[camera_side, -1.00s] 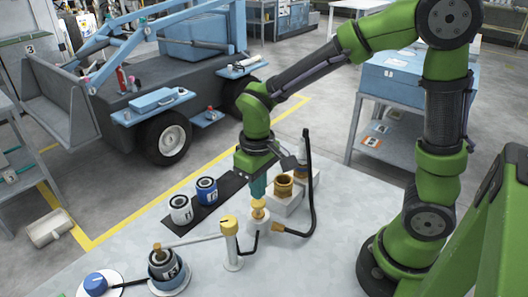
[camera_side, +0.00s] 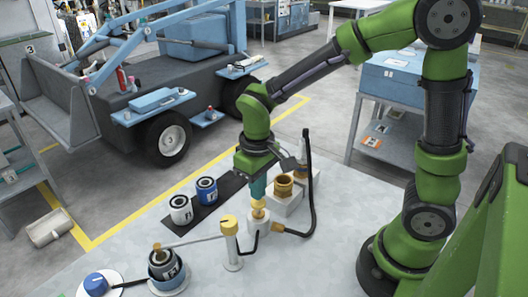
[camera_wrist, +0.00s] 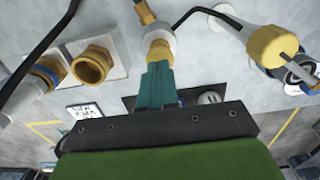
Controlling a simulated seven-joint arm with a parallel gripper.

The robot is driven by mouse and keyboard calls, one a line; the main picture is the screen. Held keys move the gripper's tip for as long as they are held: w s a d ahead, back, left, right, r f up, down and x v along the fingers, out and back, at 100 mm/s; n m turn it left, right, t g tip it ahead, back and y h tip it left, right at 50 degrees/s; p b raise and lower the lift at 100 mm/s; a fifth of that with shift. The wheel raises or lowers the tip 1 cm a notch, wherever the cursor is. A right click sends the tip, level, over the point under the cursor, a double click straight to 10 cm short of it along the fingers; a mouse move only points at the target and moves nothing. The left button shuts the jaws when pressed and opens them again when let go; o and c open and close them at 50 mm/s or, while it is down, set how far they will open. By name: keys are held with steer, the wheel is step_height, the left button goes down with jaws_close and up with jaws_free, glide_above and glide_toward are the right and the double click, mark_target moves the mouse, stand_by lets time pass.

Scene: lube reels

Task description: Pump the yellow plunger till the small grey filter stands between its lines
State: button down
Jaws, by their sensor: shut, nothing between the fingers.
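The yellow plunger (camera_side: 258,208) stands upright on its small white pump body, with a dark hose beside it. My gripper (camera_side: 257,196) is directly above it, teal fingers pointing down and closed at the plunger's top. It cannot be told whether they touch. In the wrist view the shut fingers (camera_wrist: 161,68) end at the plunger (camera_wrist: 158,48). A small grey filter (camera_side: 163,266) with a dark label stands in a round holder at the front left. A thin spout reaches over it from a yellow-capped post (camera_side: 230,240). Its lines are too small to read.
A white filter (camera_side: 181,210) and a blue filter (camera_side: 207,191) stand on a black mat behind. A brass fitting (camera_side: 284,186) sits on a white block right of the plunger. A blue knob (camera_side: 96,284) is at the front left.

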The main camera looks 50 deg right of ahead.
steer(key=shift+f, duration=1.8)
steer(key=shift+r, duration=3.8)
steer(key=shift+f, duration=0.2)
steer(key=s+d+r+m+t+y, duration=0.2)
steer(key=s+d+r+m+t, duration=0.2)
steer(key=s+r+t, duration=0.3)
steer(key=v, duration=0.2)
steer(key=shift+r, duration=0.45)
